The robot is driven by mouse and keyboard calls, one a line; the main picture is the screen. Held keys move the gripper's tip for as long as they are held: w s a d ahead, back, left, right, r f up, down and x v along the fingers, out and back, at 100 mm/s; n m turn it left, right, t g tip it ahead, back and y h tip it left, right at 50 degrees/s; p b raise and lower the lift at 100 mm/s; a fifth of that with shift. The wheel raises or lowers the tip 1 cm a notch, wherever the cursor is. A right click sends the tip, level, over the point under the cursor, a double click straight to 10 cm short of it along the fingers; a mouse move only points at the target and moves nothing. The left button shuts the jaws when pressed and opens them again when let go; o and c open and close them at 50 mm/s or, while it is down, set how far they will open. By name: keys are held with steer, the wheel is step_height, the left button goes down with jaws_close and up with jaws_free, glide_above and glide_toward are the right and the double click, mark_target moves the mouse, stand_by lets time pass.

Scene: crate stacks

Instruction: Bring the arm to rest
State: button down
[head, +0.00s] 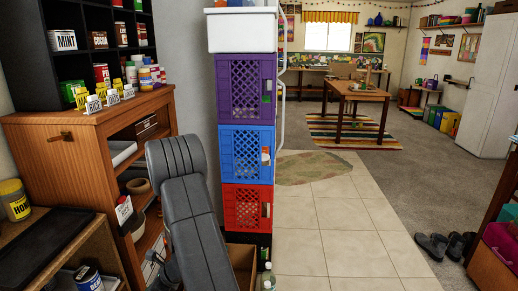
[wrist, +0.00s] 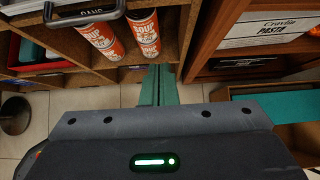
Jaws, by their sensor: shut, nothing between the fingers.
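My gripper (wrist: 157,86) shows in the wrist view as two green fingers pressed together, with nothing between them. They point toward the foot of a wooden shelf unit (wrist: 188,40), over the tiled floor. In the head view my dark grey arm is folded in front of the wooden cabinet (head: 88,150), left of the crate stack. The gripper itself is hidden in that view. The stack has a white crate (head: 243,30), a purple crate (head: 223,88), a blue crate (head: 236,152) and a red crate (head: 236,207), one above the other.
Two soup cans (wrist: 144,34) stand in the shelf close to my fingers. An open cardboard box (head: 243,263) and a bottle (head: 268,278) stand at the stack's foot. Tiled floor (head: 335,225) is clear right of the stack. Dark shoes (head: 433,246) lie farther right.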

steer(key=s+d+r, duration=0.1)
steer(key=d+r, duration=0.1)
steer(key=d, duration=1.6)
steer(key=shift+s+r, duration=0.2)
